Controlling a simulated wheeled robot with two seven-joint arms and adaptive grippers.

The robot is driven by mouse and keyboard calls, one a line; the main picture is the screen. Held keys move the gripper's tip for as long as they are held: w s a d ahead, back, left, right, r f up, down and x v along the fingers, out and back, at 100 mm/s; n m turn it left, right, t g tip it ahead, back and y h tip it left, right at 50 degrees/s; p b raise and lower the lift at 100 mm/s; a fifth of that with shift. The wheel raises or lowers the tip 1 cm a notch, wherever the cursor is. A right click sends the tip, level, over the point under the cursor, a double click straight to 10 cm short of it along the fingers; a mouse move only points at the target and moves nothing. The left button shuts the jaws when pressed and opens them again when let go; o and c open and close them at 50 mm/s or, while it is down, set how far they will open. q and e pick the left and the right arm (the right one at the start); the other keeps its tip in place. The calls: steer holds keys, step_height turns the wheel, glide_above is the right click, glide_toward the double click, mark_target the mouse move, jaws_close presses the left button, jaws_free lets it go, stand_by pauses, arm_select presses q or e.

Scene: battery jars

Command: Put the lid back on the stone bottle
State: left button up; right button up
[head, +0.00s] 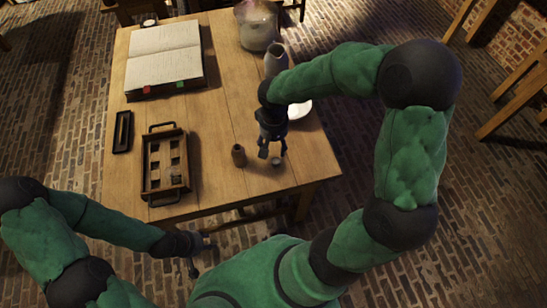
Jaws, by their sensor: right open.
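A pale grey bottle (276,55), probably the stone bottle, stands upright toward the back right of the table, partly hidden by my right arm. A small brown bottle (238,155) stands near the front edge. A small light round piece (276,161), possibly the lid, lies on the table to the right of the brown bottle. My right gripper (272,153) points down with its fingers apart, just above and around the light piece, not visibly holding it. My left gripper (199,252) is low, in front of the table's front edge; its fingers are too dark and small to read.
The wooden table (220,75) bears an open book (165,52), a narrow black tray (122,132), a wooden crate with handles (153,196), a large round jar (257,25) and a white dish (300,109) partly behind my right gripper. The table's middle is clear.

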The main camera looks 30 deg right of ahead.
steer(key=b, duration=0.2)
glide_above(276, 161)
steer(key=shift+a+f, duration=0.2)
steer(key=shift+f, duration=1.25)
steer(key=shift+a+f, duration=0.15)
steer(key=shift+f, duration=1.25)
steer(key=f+b, duration=0.2)
steer(key=f, duration=0.1)
steer(key=f+b, duration=0.1)
steer(key=f, duration=0.1)
steer(key=shift+w+d+f, duration=0.1)
steer(key=shift+d+f, duration=0.05)
steer(key=shift+d, duration=0.25)
steer(key=shift+c, duration=0.3)
steer(key=c, duration=0.8)
